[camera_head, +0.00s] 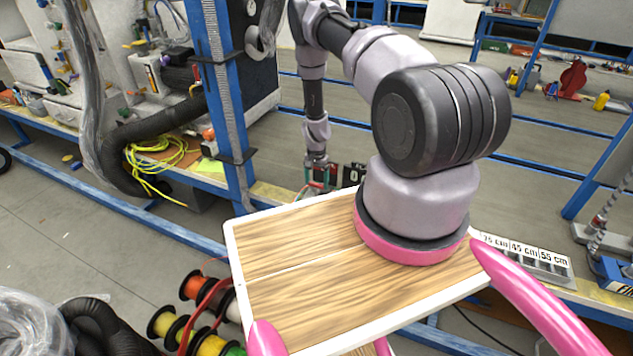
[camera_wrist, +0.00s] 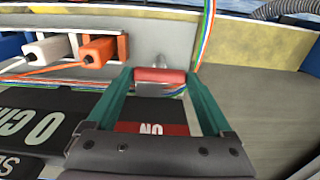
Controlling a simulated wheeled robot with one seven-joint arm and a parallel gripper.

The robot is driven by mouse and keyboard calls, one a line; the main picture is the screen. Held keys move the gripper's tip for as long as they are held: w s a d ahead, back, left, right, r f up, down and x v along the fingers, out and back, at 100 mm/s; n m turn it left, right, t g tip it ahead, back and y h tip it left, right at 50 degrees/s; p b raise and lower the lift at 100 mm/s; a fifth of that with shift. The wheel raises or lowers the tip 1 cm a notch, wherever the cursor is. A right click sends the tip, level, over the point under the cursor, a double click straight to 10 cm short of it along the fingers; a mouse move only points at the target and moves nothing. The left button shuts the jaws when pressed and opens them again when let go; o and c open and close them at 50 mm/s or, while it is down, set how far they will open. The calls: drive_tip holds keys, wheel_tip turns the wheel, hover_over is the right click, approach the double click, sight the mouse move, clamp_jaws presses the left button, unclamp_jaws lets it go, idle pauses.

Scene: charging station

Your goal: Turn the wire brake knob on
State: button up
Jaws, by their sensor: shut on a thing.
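The wire brake knob (camera_wrist: 160,75) is a red, rounded bar in the wrist view, on a short metal stem at a pale grey panel. My gripper (camera_wrist: 161,82) has its two green fingers on either side of the knob, with its ends between the fingertips. Below the knob, a dark plate carries a red label (camera_wrist: 152,128) with ON, upside down in the picture. In the head view my gripper (camera_head: 320,182) is small and far off beyond my wooden top, at the station's edge. The knob cannot be made out there.
A white block (camera_wrist: 48,49) and an orange block (camera_wrist: 100,50) with wires sit left of the knob. Coloured wires run up just right of it. A blue post (camera_head: 222,100) stands left of my arm, with yellow cable (camera_head: 160,165) beyond. Spools lie at lower left.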

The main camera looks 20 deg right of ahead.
sight(317, 184)
drive_tip(key=o, duration=1.1)
drive_tip(key=shift+o, duration=0.2)
wheel_tip(317, 184, up, 11)
drive_tip(key=shift+f, duration=0.1)
